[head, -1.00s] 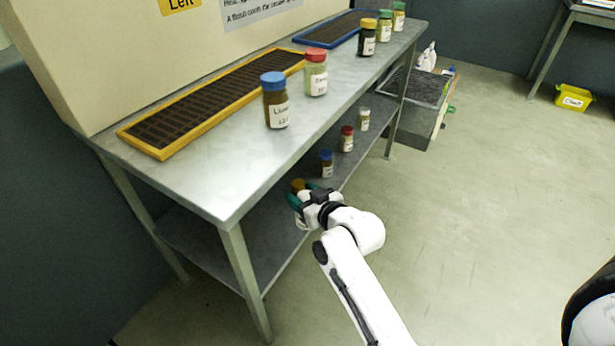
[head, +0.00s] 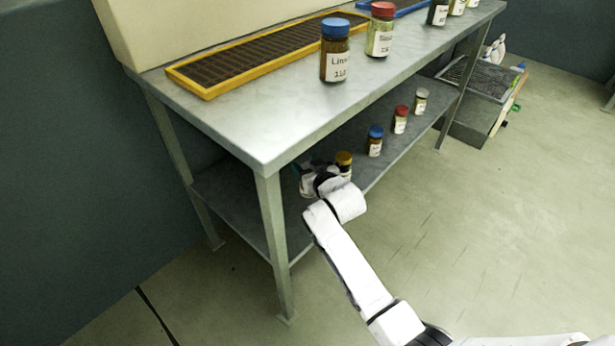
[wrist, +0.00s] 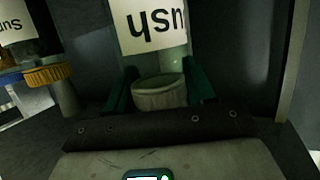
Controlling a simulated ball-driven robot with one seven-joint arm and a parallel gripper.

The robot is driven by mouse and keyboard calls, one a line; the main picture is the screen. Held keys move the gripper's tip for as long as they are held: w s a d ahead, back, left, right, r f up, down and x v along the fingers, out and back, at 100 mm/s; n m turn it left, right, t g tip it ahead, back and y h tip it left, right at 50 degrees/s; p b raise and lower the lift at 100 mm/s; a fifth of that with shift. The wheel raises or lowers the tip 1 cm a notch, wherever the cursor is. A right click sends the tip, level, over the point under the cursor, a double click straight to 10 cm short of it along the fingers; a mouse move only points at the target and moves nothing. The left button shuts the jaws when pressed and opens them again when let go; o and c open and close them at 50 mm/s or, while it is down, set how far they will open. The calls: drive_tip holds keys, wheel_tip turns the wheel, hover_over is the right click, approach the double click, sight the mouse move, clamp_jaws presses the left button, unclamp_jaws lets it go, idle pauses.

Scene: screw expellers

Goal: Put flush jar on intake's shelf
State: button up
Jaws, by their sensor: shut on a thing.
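The flush jar (wrist: 158,92) has a pale grey lid and a white label ending in "ush", upside down in the wrist view. My gripper (wrist: 160,88) has its green fingers shut on either side of the jar. In the head view my gripper (head: 308,178) is at the near end of the bench's lower shelf (head: 235,200), below the top. There the jar is mostly hidden by the gripper, and I cannot tell whether it touches the shelf. A yellow-lidded jar (head: 344,159) stands just right of my gripper; its lid also shows in the wrist view (wrist: 48,74).
Blue-lidded (head: 375,140), red-lidded (head: 400,119) and white-lidded (head: 420,100) jars stand farther along the lower shelf. A bench leg (head: 273,235) rises left of my arm. The bench top (head: 260,125) holds a yellow-framed grate (head: 215,80) and several jars. The shelf's left end looks clear.

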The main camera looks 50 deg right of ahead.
drive_tip(key=shift+f+b, duration=0.55)
drive_tip(key=shift+f, duration=0.8)
drive_tip(key=shift+f, duration=0.1)
drive_tip(key=o, duration=1.3)
drive_tip(key=shift+s+f, duration=0.1)
drive_tip(key=shift+r, duration=0.25)
drive_tip(key=s+a+n+g+y+p, duration=0.1)
drive_tip(key=s+a+g, duration=0.3)
drive_tip(key=s, duration=0.8)
drive_tip(key=s+a+n+g+y+p, duration=0.1)
drive_tip(key=s+a+g, duration=0.3)
drive_tip(key=s+a, duration=0.4)
drive_tip(key=s+a+n+g+y+p, duration=0.1)
drive_tip(key=s+a+g+y+p, duration=0.2)
drive_tip(key=s, duration=1.3)
drive_tip(key=shift+a+f+n+g, duration=0.2)
drive_tip(key=shift+a+g, duration=0.2)
drive_tip(key=shift+a, duration=0.55)
drive_tip(key=shift+a+f+n+g, duration=0.2)
drive_tip(key=shift+a+g, duration=0.2)
drive_tip(key=shift+a, duration=0.5)
